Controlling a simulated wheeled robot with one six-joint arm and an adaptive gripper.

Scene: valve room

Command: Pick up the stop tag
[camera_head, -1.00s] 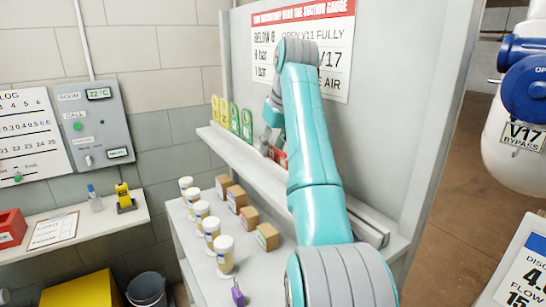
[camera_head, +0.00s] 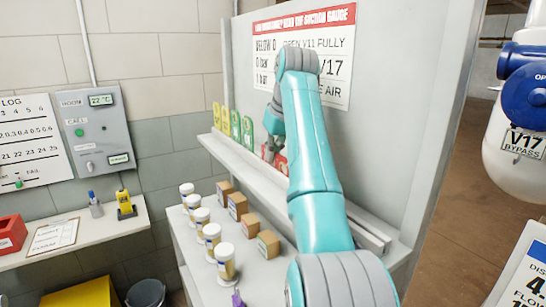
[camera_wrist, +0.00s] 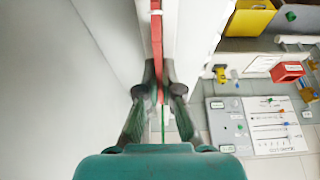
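The stop tag is a red tag standing on the narrow wall shelf. In the head view its red face (camera_head: 282,162) shows just beside my gripper (camera_head: 268,150), partly hidden by my arm. In the wrist view the tag (camera_wrist: 157,40) is seen edge-on as a thin red strip. The two dark fingertips of my gripper (camera_wrist: 159,85) lie on either side of its near part and look closed on it. Any small gap between pads and tag is too fine to see.
Green tags (camera_head: 247,131) and yellow tags (camera_head: 225,117) stand to the left on the same shelf (camera_head: 225,150). Below it are several white jars (camera_head: 225,262) and cardboard boxes (camera_head: 268,245). A grey panel wall (camera_head: 400,130) rises right behind the shelf.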

